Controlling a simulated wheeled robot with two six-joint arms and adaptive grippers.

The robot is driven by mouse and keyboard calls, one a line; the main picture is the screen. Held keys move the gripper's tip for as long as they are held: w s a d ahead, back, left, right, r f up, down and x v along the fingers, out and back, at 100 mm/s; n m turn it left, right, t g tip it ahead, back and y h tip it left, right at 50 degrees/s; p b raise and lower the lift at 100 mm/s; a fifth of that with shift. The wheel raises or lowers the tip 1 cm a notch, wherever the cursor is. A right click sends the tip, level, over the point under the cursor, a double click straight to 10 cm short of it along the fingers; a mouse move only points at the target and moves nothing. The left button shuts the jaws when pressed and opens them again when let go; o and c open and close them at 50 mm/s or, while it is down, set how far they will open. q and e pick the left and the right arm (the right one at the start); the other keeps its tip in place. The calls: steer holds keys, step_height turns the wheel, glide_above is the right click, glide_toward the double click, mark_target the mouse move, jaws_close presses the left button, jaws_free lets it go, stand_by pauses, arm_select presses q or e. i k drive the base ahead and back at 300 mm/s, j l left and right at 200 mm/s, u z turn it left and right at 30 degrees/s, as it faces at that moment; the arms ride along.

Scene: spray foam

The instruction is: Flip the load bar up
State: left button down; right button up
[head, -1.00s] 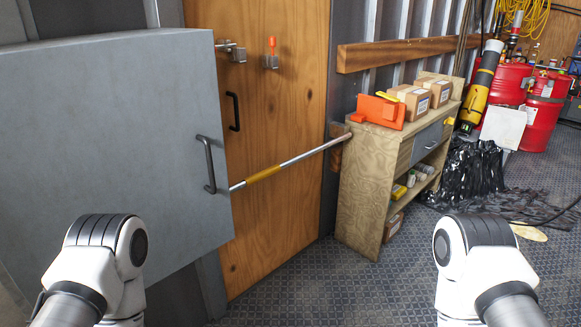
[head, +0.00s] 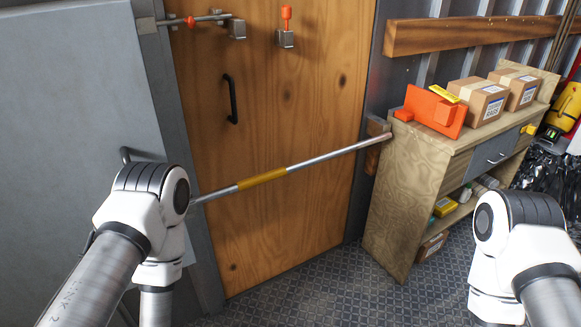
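The load bar (head: 318,161) is a silver rod with a yellow sleeve in its middle. It lies across the wooden door (head: 290,100), sloping up to the right. Its right end is at a wooden block (head: 373,150) beside the shelf. Its left end passes out of sight near my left arm. My two white arm joints show at the lower left and lower right. Neither gripper's fingers are visible in the head view.
A grey panel (head: 70,90) with a dark handle fills the left, partly behind my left arm. A wooden shelf unit (head: 412,200) with boxes (head: 482,99) and an orange item (head: 430,109) stands at the right. A latch rod (head: 195,20) is at the top. Patterned floor (head: 310,295) is clear in front.

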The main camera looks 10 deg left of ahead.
mark_target(243, 184)
steer(key=i+l+u, duration=0.1)
steer(key=i+l, duration=0.6)
steer(key=l, duration=0.2)
steer(key=i+l+u, duration=0.15)
steer(key=i+l, duration=0.15)
steer(key=l, duration=0.2)
